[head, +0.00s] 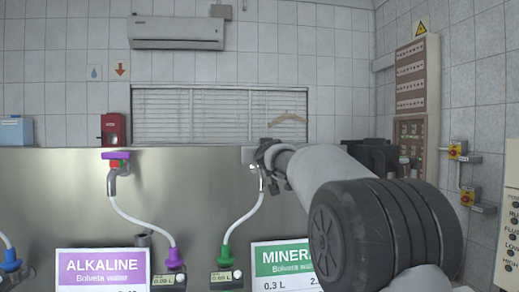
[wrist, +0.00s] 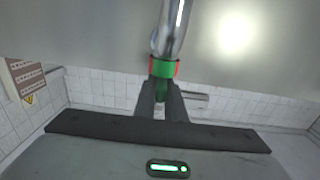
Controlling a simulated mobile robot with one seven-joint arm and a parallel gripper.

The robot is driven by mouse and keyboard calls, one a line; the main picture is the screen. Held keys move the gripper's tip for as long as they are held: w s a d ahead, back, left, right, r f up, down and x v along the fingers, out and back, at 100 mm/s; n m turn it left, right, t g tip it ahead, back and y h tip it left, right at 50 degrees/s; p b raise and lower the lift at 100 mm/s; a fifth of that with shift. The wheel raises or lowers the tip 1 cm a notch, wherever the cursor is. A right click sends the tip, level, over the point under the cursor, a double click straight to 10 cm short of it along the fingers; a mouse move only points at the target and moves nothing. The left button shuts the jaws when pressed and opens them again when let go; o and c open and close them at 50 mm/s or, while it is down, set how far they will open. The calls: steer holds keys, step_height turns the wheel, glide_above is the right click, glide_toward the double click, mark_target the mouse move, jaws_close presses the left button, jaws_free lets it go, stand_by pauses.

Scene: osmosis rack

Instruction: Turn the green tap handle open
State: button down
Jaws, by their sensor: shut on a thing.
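In the wrist view, the green tap handle (wrist: 162,91) is between the two dark fingers of my gripper (wrist: 161,88), which is shut on it. A green and red collar (wrist: 163,69) sits just beyond the fingertips, on the chrome tap pipe (wrist: 173,32). In the head view, my gripper (head: 264,152) is at the top of the steel panel, above the white hose (head: 245,218) with the green connector (head: 225,252). My gripper and arm hide the green handle there.
The steel panel (head: 190,190) spans the front. A purple-handled tap (head: 116,156) stands to the left, with its own white hose and purple connector (head: 175,258). The ALKALINE (head: 100,268) and MINERAL (head: 280,260) labels are below. A blue connector (head: 11,262) is at far left.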

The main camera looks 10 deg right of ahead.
stand_by(0.3)
steer(key=c, duration=1.8)
jaws_free()
steer(key=s+b, duration=0.3)
steer(key=s, duration=1.4)
steer(key=shift+s+a, duration=0.15)
steer(key=shift+s, duration=0.05)
